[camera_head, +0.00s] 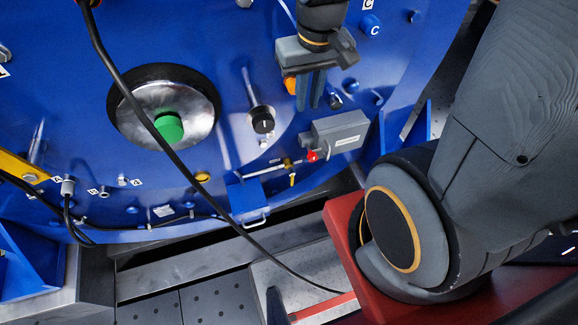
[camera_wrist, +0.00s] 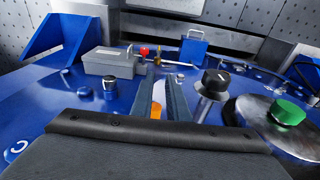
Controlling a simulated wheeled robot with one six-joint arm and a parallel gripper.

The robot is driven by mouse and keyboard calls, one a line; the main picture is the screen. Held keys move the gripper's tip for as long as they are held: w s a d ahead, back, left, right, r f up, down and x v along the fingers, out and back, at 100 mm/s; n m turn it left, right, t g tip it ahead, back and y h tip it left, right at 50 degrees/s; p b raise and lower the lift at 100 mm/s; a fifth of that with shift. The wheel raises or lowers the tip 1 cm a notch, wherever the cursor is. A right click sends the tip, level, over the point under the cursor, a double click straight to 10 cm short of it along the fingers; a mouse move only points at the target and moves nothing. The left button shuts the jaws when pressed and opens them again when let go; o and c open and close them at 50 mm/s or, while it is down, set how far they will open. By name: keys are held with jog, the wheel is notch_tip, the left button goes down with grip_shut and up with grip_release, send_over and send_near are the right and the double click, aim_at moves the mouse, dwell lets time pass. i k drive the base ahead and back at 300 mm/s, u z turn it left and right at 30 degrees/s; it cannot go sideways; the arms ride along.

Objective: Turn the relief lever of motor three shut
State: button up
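My gripper (camera_head: 311,105) hangs over the blue motor housing (camera_head: 235,65), fingers toward it. In the wrist view the two fingers (camera_wrist: 161,88) stand apart with a narrow gap. An orange part (camera_head: 290,85) shows beside the left finger in the head view. In the wrist view an orange part (camera_wrist: 157,109) shows in the gap; I cannot tell whether the fingers touch it. A small yellow handle (camera_head: 292,180) sits on a brass fitting on a thin pipe below. No label in view says relief lever or motor three, so I cannot tell which part is the lever.
A grey box (camera_head: 338,130) with a red knob (camera_head: 312,155) is below my gripper. A black knob (camera_head: 263,123) and a green-capped round plate (camera_head: 168,127) lie to its left. A black cable (camera_head: 150,125) crosses the housing. A red surface (camera_head: 345,240) is at lower right.

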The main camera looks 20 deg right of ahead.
aim_at(291, 172)
jog(key=k, duration=1.3)
